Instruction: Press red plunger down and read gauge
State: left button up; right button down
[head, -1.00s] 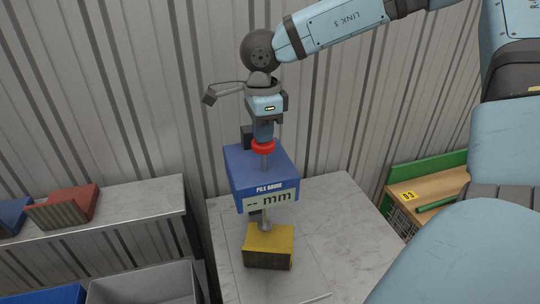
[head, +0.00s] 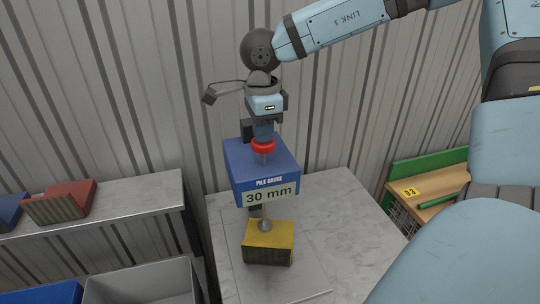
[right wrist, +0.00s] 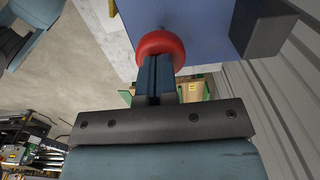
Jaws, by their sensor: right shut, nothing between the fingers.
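The blue pile gauge (head: 258,166) stands on the grey bench, and its display (head: 268,194) reads 30 mm. The red plunger (head: 263,146) is on top of the gauge's rod. My right gripper (head: 263,136) is shut, with its fingertips down against the top of the red plunger. In the right wrist view the closed fingers (right wrist: 155,75) meet the red plunger (right wrist: 160,48). Below the gauge, the rod's foot rests on a yellow turf block (head: 268,240). My left gripper is not in view.
A metal shelf (head: 130,197) at left holds a red sample (head: 62,201) and a blue one. A grey bin (head: 145,284) is below it. A wooden crate with a green back (head: 435,170) stands at right. A corrugated wall is close behind the gauge.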

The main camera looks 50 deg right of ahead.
pick_arm(q)
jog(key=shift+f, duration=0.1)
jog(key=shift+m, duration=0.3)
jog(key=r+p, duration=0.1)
jog(key=p, duration=0.1)
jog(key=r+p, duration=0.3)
jog(key=p, duration=0.2)
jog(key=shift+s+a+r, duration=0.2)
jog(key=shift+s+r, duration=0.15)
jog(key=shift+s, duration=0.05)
pick_arm(e)
notch_tip(320, 180, up, 15)
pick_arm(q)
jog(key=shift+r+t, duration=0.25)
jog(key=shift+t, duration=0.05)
